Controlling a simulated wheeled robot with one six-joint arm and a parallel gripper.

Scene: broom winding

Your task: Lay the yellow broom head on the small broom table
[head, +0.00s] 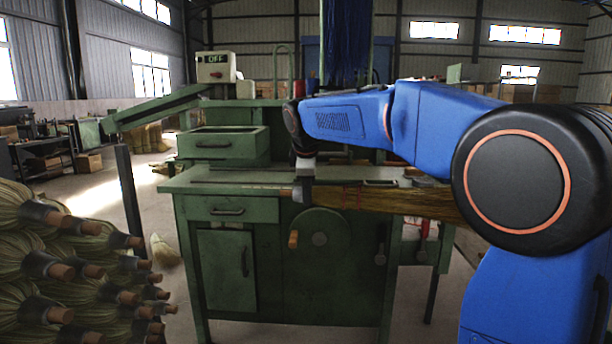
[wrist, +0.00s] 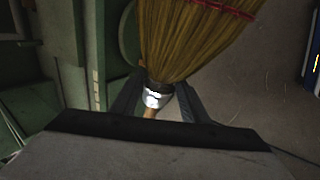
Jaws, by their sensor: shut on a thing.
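The yellow broom head (head: 400,202) is held level in front of the green workbench in the head view. Its bristles, with red stitching, point right, and its short wooden stub points left. My gripper (head: 302,188) is shut on it at the narrow end. In the wrist view, the jaws of my gripper (wrist: 157,100) are on either side of the silver collar, and the yellow bristles (wrist: 190,40) fan out beyond them. I cannot tell for certain which surface is the small broom table; a low green surface (head: 411,238) shows partly at the bench's right end, behind the broom head.
The green workbench (head: 225,187) has drawers, a round wheel (head: 320,238) with an orange handle and a control box (head: 215,68) marked OFF. Many brooms (head: 60,255) are stacked at the left. A dark post (head: 130,200) stands beside them. Blue strands (head: 346,45) hang at the back.

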